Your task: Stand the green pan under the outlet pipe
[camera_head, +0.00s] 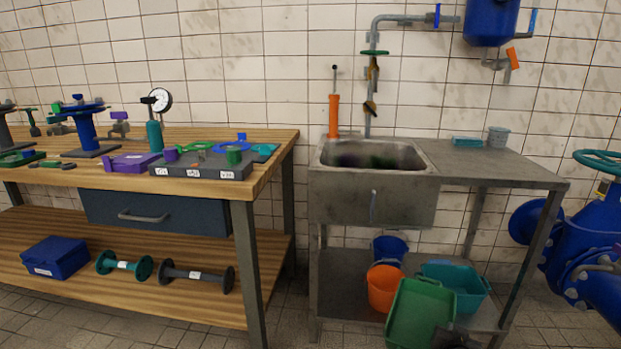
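The green pan (418,314) is a rectangular tray at the bottom, right of centre, in front of the sink bench's lower shelf. Its near end is cut off by the frame edge. A dark part of my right gripper (456,338) shows at the pan's lower right edge and overlaps it. Its fingers are not clear, so I cannot tell whether it grips the pan. My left gripper is out of view. A grey pipe (376,40) comes down the wall over the sink; a large blue flanged pipe (590,255) stands at the right. I cannot tell which is the outlet pipe.
An orange bucket (382,288), a blue bucket (390,249) and a teal basin (456,284) crowd the lower shelf around the pan. The steel sink (372,200) is above. A wooden workbench (100,185) with valve parts fills the left. Some floor shows between the benches.

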